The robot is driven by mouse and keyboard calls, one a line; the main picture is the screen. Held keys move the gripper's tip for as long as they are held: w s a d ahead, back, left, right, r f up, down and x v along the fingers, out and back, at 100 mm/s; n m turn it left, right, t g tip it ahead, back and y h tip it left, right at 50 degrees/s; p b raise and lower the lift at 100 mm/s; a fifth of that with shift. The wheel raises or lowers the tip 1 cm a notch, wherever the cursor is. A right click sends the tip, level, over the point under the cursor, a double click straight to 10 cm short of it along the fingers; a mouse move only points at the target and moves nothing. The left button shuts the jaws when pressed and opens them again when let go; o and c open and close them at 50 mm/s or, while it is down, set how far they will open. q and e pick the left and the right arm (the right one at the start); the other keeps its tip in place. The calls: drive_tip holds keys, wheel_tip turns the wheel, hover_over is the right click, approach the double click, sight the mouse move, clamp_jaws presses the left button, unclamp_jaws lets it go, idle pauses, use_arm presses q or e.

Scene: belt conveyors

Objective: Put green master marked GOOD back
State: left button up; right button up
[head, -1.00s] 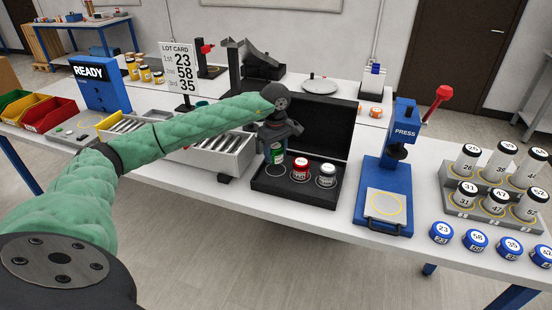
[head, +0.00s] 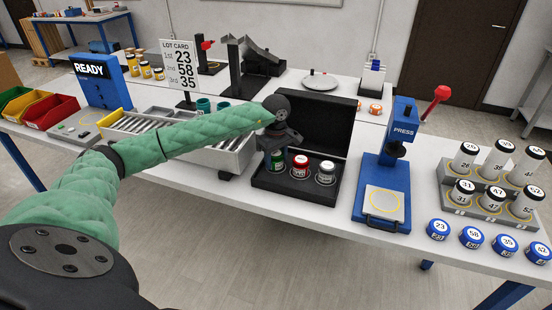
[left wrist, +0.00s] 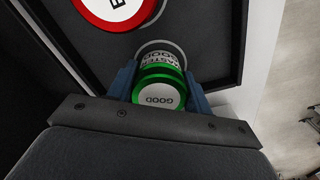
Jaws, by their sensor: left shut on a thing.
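The green master marked GOOD (left wrist: 158,97) is between the fingers of my left gripper (left wrist: 157,88), which is shut on it. In the head view the green master (head: 277,161) is upright at the left end of the open black case (head: 262,182), mostly hidden under my left gripper (head: 277,146). In the wrist view its base is at the ringed round spot (left wrist: 160,47); I cannot tell whether it touches the bottom. A red-topped master (head: 300,162) and a white-topped master (head: 326,171) stand to its right in the case. My right gripper is not in view.
The case's raised lid (head: 318,125) stands behind the masters. A blue press (head: 386,180) is to the right, with a rack of labelled bottles (head: 490,200) and several blue caps (head: 472,238) beyond. A roller tray (head: 225,150) lies left, under my left arm.

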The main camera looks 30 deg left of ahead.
sight(276, 153)
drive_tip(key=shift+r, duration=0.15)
use_arm(q)
drive_tip(key=o, duration=1.3)
drive_tip(key=shift+c, duration=0.2)
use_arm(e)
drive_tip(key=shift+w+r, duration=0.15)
use_arm(q)
drive_tip(key=shift+r, duration=0.35)
wheel_tip(276, 153, up, 11)
drive_tip(key=b, duration=0.4)
drive_tip(key=shift+f, duration=0.2)
drive_tip(key=shift+r, duration=0.45)
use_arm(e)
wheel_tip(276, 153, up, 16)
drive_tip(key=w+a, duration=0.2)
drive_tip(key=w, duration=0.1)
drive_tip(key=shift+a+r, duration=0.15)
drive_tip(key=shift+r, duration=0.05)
